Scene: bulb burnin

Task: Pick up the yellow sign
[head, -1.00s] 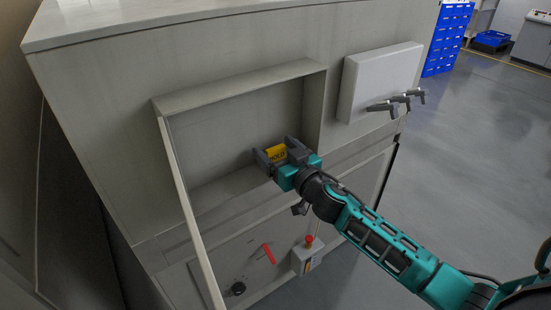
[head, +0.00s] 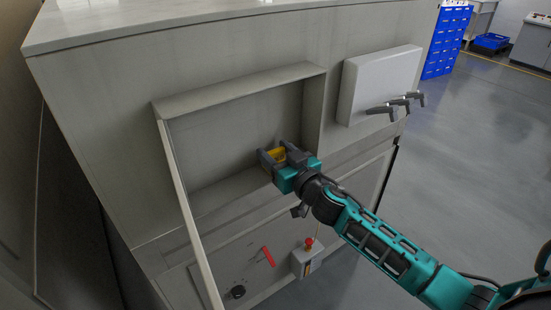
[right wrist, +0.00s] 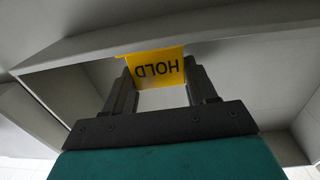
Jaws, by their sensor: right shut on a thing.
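The yellow sign (head: 276,155) is small and lies between the fingers of my right gripper (head: 279,152), inside the recess on the front of the grey cabinet. In the right wrist view the sign (right wrist: 158,67) reads HOLD, upside down, and both dark fingers (right wrist: 158,88) close on its sides. The fingers hide part of the sign in the head view. I cannot tell whether it still touches the recess. My left gripper is not in view.
The recess (head: 240,75) has a projecting rim and an inner wall close to my right gripper. A pale box with dark handles (head: 378,85) stands out to the right. Below are a red lever (head: 268,256) and a red button box (head: 308,258). Open floor lies at right.

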